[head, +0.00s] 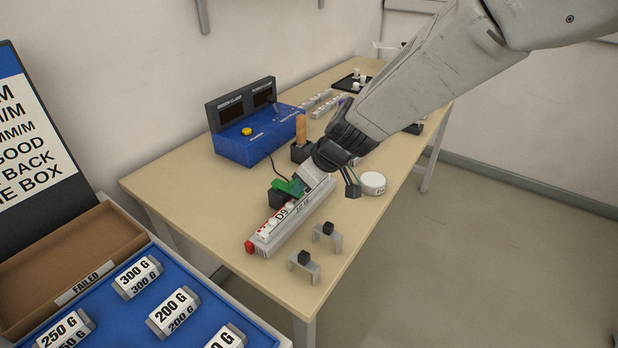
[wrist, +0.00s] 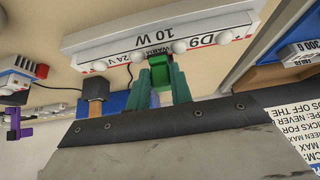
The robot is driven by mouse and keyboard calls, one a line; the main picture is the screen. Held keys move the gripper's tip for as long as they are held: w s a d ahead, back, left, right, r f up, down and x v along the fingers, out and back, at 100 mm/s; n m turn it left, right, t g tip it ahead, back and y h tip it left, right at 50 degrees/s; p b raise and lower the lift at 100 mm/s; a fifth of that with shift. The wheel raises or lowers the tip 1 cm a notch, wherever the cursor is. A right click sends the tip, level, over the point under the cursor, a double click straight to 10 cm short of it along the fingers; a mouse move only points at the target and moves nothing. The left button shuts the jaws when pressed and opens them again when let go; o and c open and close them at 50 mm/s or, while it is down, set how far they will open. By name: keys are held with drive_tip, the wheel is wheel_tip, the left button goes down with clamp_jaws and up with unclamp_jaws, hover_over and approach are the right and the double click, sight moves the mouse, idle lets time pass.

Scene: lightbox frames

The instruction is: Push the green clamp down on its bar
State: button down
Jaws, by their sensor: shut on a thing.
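In the wrist view a bright green block of the clamp (wrist: 160,72) sits against the edge of the bar (wrist: 225,37), between darker green upright pieces. My gripper (head: 303,183) comes down from the upper right and is shut on the clamp. In the wrist view its dark edge fills the bottom. My wrist hides part of the clamp and bar end. I cannot tell how far down the clamp sits.
A blue box (head: 258,142) with two dark displays and a yellow button stands behind. A wooden peg (head: 301,130) stands beside it. A white round tin (head: 373,183) is right of my gripper. Two small metal brackets (head: 304,265) stand near the front edge. A blue weight tray (head: 195,335) is lower left.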

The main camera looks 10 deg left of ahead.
drive_tip(key=shift+s+d+f, duration=0.25)
drive_tip(key=shift+d+f, duration=0.05)
drive_tip(key=shift+f, duration=0.45)
drive_tip(key=c, duration=1.2)
unclamp_jaws()
drive_tip(key=shift+w, duration=0.15)
drive_tip(key=shift+c, duration=0.2)
drive_tip(key=shift+d+r, duration=0.1)
drive_tip(key=shift+r, duration=0.55)
drive_tip(key=v, duration=0.6)
drive_tip(key=shift+d+r, duration=0.25)
